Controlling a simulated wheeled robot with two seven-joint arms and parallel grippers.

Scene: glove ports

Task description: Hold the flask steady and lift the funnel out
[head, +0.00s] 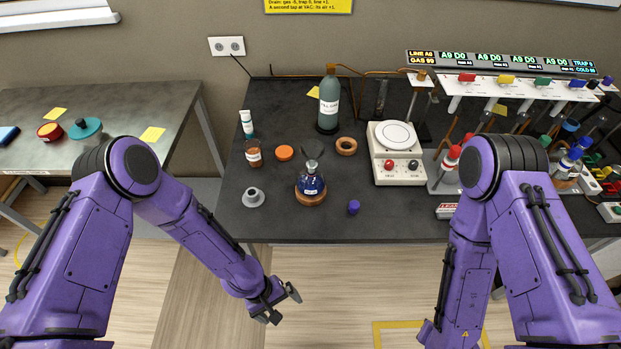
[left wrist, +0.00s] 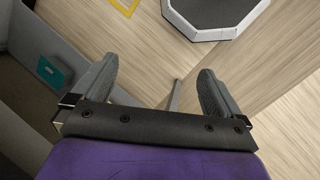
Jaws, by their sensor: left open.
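A small round flask (head: 311,187) with dark blue contents or label stands upright on a brown cork ring (head: 308,199) near the front of the dark bench. A small greyish funnel (head: 312,164) appears to sit in its neck; the join is too small to see clearly. My left gripper (head: 281,304) is open and empty, in front of the bench and below its edge, apart from the flask. In the left wrist view its two fingers (left wrist: 157,88) are spread over the wooden floor. My right arm comes down at the right; its gripper is out of view.
Near the flask are a grey cup (head: 253,197), a brown jar (head: 254,153), an orange lid (head: 284,153) and a blue cap (head: 353,207). Behind stand a tall green bottle (head: 329,103) and a white hotplate (head: 396,153). The bench's front edge is clear around the flask.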

